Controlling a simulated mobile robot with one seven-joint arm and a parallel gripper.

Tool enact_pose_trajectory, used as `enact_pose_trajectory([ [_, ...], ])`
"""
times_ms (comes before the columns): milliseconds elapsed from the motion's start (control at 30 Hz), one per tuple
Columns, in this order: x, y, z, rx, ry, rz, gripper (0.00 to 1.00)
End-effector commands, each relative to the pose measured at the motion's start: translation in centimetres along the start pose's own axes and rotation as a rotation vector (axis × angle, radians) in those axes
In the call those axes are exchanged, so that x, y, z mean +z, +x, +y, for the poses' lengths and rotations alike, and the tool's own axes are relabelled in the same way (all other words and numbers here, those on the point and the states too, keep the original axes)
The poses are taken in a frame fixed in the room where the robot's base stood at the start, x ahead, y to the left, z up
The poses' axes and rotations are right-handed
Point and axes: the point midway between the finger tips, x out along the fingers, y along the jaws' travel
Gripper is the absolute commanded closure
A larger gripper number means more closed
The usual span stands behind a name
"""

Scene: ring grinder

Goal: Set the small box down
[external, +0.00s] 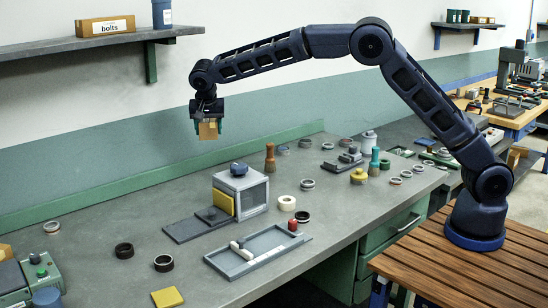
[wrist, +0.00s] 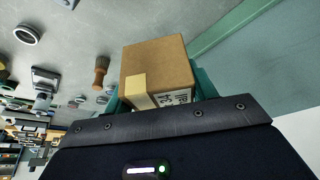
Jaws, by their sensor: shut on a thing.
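The small box (external: 208,130) is brown cardboard with a strip of yellowish tape. In the external view it hangs in the air above the back part of the grey workbench (external: 110,205). My gripper (external: 209,125) points down and is shut on it, with green fingers on either side. In the wrist view the small box (wrist: 157,70) fills the middle between the teal fingers, and a printed label shows on its near face. The box is clear of the bench surface.
A grey machine block (external: 240,190) with a yellow plate stands below and right of the box. Around it are a shallow tray (external: 257,252), a dark plate (external: 195,225) and several loose rings. A wall shelf (external: 100,40) holds a "bolts" box. The bench's back left is mostly clear.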

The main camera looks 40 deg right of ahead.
Motion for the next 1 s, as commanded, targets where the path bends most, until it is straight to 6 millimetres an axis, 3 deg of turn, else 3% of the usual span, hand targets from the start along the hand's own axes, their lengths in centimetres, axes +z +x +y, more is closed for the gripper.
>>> enact_pose_trajectory([
  [100, -1.5, 0.5, 2.5, 0.033, 0.085, 0.001, 0.76],
  [300, -2.1, 1.5, 4.2, 0.056, 0.144, 0.003, 0.76],
  [1000, 3.1, 14.3, 4.1, 0.056, 0.145, 0.003, 0.76],
])
